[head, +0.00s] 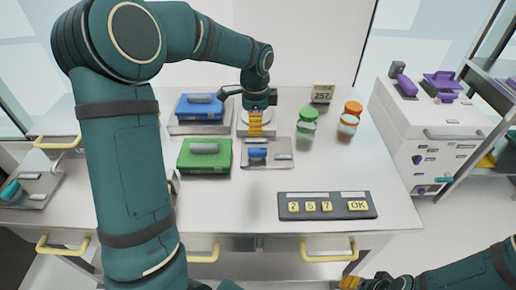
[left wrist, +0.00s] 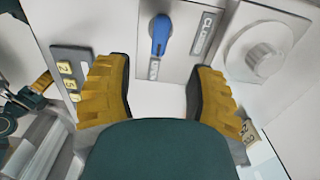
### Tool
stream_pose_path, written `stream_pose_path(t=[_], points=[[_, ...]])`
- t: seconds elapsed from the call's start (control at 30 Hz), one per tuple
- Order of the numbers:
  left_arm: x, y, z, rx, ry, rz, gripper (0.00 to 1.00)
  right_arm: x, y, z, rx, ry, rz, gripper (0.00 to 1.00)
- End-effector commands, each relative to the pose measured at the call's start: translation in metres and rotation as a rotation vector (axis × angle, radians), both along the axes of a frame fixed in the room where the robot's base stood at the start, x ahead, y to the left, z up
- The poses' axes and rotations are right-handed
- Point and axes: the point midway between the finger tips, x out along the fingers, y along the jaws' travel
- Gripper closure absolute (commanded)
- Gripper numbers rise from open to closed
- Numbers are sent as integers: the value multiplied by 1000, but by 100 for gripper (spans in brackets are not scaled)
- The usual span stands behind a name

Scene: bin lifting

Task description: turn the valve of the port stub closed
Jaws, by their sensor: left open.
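The port stub's valve is a blue lever (head: 257,153) on a grey metal plate (head: 276,163) in the middle of the table. In the left wrist view the lever (left wrist: 160,36) points down the picture at a small label (left wrist: 154,69). A second label (left wrist: 206,33), seemingly reading CLOSED, lies to its right. My left gripper (head: 255,123) is above the table just behind the plate. Its yellow fingers are apart and empty in the left wrist view (left wrist: 158,93), with the lever beyond them and not touched. My right gripper (head: 350,283) is partly cut off at the bottom edge.
A green case (head: 204,163) stands left of the plate, a blue case (head: 200,122) behind it. A keypad (head: 326,205) lies front right. Green-lidded (head: 307,125) and orange-lidded (head: 350,118) jars stand right. A white round fitting (left wrist: 262,50) is beside the plate.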

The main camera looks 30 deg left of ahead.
Motion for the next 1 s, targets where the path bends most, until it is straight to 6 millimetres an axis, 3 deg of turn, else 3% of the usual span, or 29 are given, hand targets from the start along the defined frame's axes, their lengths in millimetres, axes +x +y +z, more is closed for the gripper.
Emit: stream_pose_path(t=[0.2, 0.5, 0.7, 1.0], points=[[-1, 0, -48, -1, 6, 0, 45, 3, 0, -13, -1, -6, -1, 53], [-1, 0, -96, -1, 4, 0, 45, 5, -1, -24, -3, -12, -2, 53], [0, 0, -109, -1, 2, 0, 45, 6, -1, -27, -3, -14, -3, 53], [0, 0, -110, -1, 1, 1, 45, 6, -1, -26, -3, -14, -3, 53]])
